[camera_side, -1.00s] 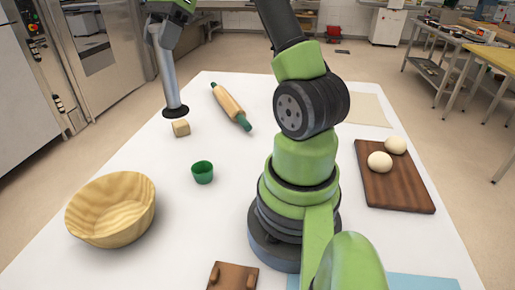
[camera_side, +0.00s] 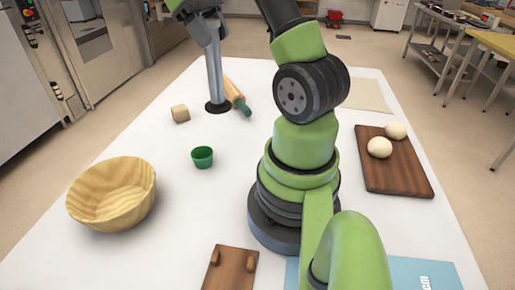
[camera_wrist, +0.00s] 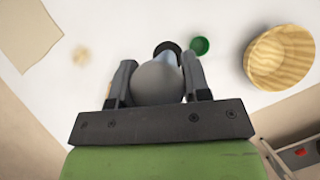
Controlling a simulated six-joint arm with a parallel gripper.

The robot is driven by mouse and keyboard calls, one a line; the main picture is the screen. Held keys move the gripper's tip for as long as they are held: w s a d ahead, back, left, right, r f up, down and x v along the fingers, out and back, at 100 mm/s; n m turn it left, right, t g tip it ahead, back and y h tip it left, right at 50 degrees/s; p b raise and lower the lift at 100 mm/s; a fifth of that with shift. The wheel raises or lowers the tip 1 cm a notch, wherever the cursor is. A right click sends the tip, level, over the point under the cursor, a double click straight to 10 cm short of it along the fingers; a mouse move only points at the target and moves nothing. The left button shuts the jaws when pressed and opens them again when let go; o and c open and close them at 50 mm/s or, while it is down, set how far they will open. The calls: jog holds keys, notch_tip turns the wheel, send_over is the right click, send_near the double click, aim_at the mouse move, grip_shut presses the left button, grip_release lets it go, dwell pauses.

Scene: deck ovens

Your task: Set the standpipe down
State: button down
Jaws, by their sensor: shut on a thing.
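The standpipe (camera_side: 215,75) is a grey tube with a round black foot (camera_side: 217,106). It hangs upright, or nearly so, under my gripper (camera_side: 207,30) over the far part of the white table. My gripper is shut around its upper end. In the wrist view the rounded grey top of the standpipe (camera_wrist: 158,82) fills the space between both fingers, and the black foot shows beyond it. I cannot tell whether the foot touches the table.
The rolling pin (camera_side: 234,92) lies close behind the standpipe, partly hidden by it. A dark board (camera_side: 395,178) with two dough balls lies right of my base.

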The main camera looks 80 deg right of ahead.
jog(key=s+f+n+t+h, duration=0.25)
jog(key=s+n+h, duration=0.65)
jog(key=n, duration=0.7)
notch_tip(320, 180, down, 9)
jog(key=shift+s+r+y, duration=0.15)
jog(key=shift+s+y, duration=0.1)
jog(key=shift+y, duration=0.15)
jog(key=shift+t, duration=0.25)
jog(key=c, duration=0.6)
grip_release()
